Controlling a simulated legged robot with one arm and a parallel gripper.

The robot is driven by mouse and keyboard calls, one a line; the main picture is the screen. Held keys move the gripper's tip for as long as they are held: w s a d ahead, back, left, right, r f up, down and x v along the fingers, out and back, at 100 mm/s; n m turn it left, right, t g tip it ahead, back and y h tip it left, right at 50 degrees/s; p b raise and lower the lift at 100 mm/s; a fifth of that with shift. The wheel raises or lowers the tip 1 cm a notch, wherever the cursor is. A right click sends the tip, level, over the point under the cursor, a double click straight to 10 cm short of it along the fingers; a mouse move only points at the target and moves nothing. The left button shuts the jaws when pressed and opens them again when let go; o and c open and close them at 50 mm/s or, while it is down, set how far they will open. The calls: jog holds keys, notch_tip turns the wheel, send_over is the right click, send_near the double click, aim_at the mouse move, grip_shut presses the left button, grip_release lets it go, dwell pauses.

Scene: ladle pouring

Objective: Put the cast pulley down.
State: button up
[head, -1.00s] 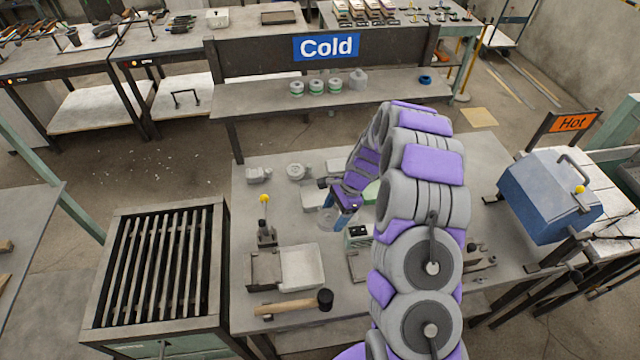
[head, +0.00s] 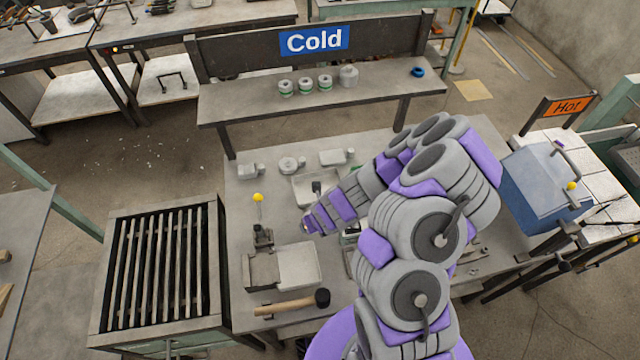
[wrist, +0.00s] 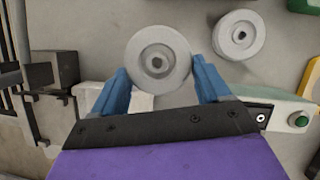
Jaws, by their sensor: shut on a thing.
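The cast pulley (wrist: 158,58) is a round grey disc with a small dark centre hole. In the wrist view it sits between the blue fingers of my gripper (wrist: 160,68), which is shut on it. The grey tabletop shows behind it; I cannot tell whether the pulley touches it. In the head view my gripper (head: 308,226) is over the middle table (head: 372,149), and I cannot make out the held pulley there. A second grey disc (wrist: 239,35) lies on the tabletop, apart from the held one, to its upper right.
A yellow-knobbed clamp (head: 262,236), a tray (head: 298,264) and a mallet (head: 292,305) are at the table's left. Several grey castings, one at the back left (head: 250,170), line the back. A green-button box (wrist: 280,112) is close by.

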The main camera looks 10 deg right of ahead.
aim_at(322, 194)
jog(key=shift+w+a+m+b, duration=0.1)
jog(key=shift+a+m+b, duration=0.25)
jog(key=shift+a, duration=0.2)
jog(key=w+b, duration=0.1)
jog(key=b, duration=0.2)
jog(key=shift+w+a+f, duration=0.1)
jog(key=shift+w+f, duration=0.25)
jog(key=shift+w, duration=0.05)
jog(key=w+d, duration=0.1)
jog(key=w, duration=0.1)
jog(key=w+d, duration=0.2)
jog(key=shift+w+d, duration=0.3)
jog(key=w, duration=0.2)
jog(key=w+d+p, duration=0.1)
jog(key=w, duration=0.4)
jog(key=shift+w+d+f, duration=0.2)
jog(key=shift+f, duration=0.1)
jog(key=shift+w+d, duration=0.35)
jog(key=shift+d+f, duration=0.1)
jog(key=shift+f, duration=0.15)
notch_tip(322, 194, down, 3)
jog(key=shift+b, duration=0.45)
jog(key=shift+f, duration=0.15)
jog(key=shift+a, duration=0.2)
jog(key=o, duration=1)
jog(key=shift+a, duration=0.1)
jog(key=shift+o, duration=1.2)
jog(key=shift+d, duration=0.3)
